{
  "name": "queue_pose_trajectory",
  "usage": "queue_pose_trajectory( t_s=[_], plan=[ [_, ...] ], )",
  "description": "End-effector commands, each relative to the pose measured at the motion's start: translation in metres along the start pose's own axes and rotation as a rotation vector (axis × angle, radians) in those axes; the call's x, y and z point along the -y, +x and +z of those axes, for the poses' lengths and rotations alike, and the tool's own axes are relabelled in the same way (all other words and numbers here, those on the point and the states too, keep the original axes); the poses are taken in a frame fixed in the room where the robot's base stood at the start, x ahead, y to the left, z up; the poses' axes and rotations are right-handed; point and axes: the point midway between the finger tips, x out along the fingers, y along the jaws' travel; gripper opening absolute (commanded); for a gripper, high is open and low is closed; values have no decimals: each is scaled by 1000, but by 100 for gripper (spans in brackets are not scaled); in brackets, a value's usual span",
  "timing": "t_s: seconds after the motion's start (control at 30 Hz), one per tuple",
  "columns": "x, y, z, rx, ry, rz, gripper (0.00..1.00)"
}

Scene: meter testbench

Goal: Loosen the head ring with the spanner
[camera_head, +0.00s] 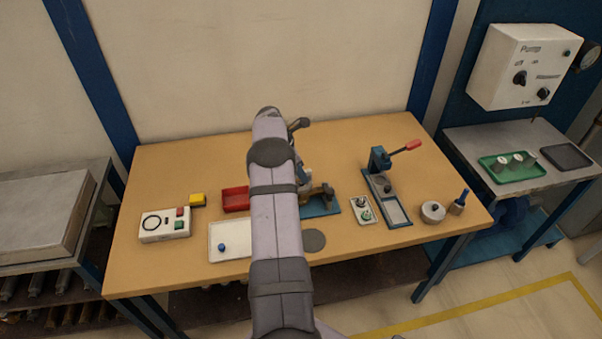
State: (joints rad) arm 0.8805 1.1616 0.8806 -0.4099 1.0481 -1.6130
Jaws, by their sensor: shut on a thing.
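My arm rises through the middle of the picture and covers much of the workplace. My gripper (303,181) is mostly hidden behind it, with only a small part showing at its right side. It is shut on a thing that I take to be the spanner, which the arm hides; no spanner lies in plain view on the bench. A brass-coloured meter body (322,194) sits on a blue plate (322,211) just right of my arm. Its head ring cannot be made out, nor whether the spanner touches it.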

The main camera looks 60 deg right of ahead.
Motion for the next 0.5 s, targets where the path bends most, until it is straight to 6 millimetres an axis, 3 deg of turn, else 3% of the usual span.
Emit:
queue_pose_trajectory(
  t_s=[0.5],
  plan=[
    [-1,8,-3,1,1,2,0]
  ],
)
